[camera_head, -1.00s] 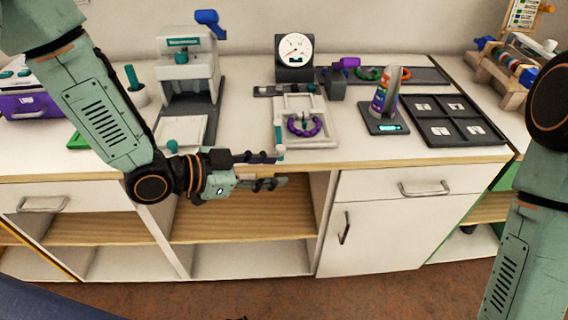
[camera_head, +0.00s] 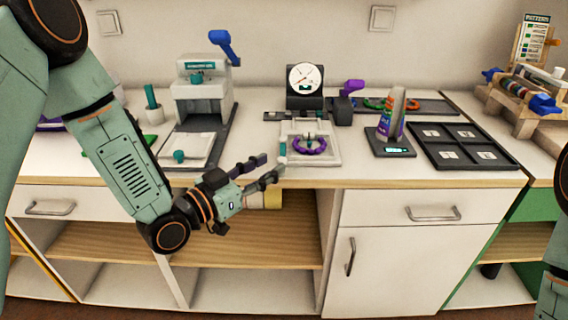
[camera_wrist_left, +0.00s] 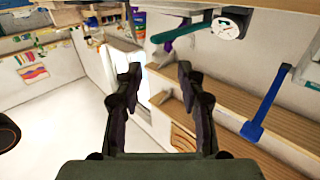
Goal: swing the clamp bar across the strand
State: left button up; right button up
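A white frame fixture (camera_head: 328,157) stands near the counter's front edge in the head view. A ring-shaped strand of purple beads (camera_head: 309,146) lies in it. A small upright post (camera_head: 282,152) is at the fixture's left front; I cannot tell whether it belongs to the clamp bar, which I cannot make out clearly. My left gripper (camera_head: 268,168) is open and empty at the front counter edge, just left of the fixture, fingers pointing right and slightly up. The left wrist view shows its two fingers apart (camera_wrist_left: 157,75) with nothing between them. My right gripper is out of view.
Behind the fixture stands a dial gauge (camera_head: 305,80). A press with a blue lever (camera_head: 201,90) stands to the left. At right are a bottle on a small scale (camera_head: 392,120) and a dark compartment tray (camera_head: 463,146). Open shelves (camera_head: 245,247) lie below.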

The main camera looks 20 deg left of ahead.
aim_at(279, 161)
pick_arm(q)
jog(key=b+x, duration=0.1)
jog(key=x, duration=0.4)
jog(key=shift+s+f, duration=0.1)
jog(key=shift+a, duration=0.15)
grip_shut()
dwell(0.6)
